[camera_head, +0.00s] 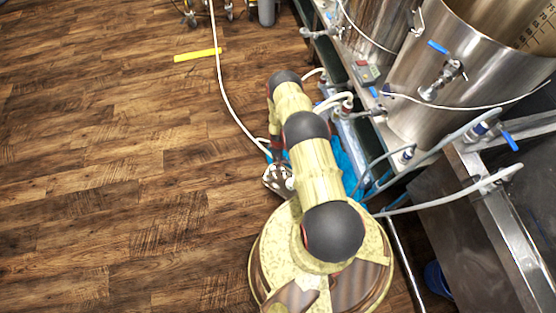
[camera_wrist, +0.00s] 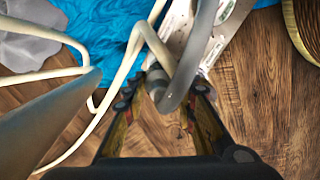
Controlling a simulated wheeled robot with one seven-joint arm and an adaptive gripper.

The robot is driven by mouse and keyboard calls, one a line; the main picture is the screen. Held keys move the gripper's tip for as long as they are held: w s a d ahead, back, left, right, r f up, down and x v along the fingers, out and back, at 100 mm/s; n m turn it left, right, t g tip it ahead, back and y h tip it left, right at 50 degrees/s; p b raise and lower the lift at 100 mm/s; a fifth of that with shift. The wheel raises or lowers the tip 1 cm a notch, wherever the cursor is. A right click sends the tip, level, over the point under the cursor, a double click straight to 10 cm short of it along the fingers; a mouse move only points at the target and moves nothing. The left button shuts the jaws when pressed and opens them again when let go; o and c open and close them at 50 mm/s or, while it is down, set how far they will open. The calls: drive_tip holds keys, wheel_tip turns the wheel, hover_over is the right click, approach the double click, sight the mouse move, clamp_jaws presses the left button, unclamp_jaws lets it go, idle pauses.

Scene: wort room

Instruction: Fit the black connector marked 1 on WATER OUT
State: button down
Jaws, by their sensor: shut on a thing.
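In the wrist view my gripper (camera_wrist: 162,98) has its two fingers on either side of a dark grey hose end (camera_wrist: 156,82), and it is shut on this piece. A thick grey hose (camera_wrist: 197,50) curves up from it. I cannot read a number 1 on it, and its front is partly hidden by the hose. In the head view my arm hides most of the gripper. I cannot make out a WATER OUT label in either view.
Cream hoses (camera_wrist: 135,50) and a blue cloth (camera_wrist: 105,25) lie close by the gripper. A steel kettle (camera_head: 425,85) with a blue-handled valve and a metal frame (camera_head: 490,200) stand on the right. A yellow bar (camera_head: 198,55) lies on the wooden floor, which is mostly clear at left.

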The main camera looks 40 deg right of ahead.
drive_tip(key=shift+f, duration=1.3)
drive_tip(key=c, duration=1.3)
unclamp_jaws()
drive_tip(key=shift+c, duration=0.2)
drive_tip(key=shift+r, duration=0.1)
wheel_tip(320, 180, up, 12)
drive_tip(key=shift+f, duration=0.1)
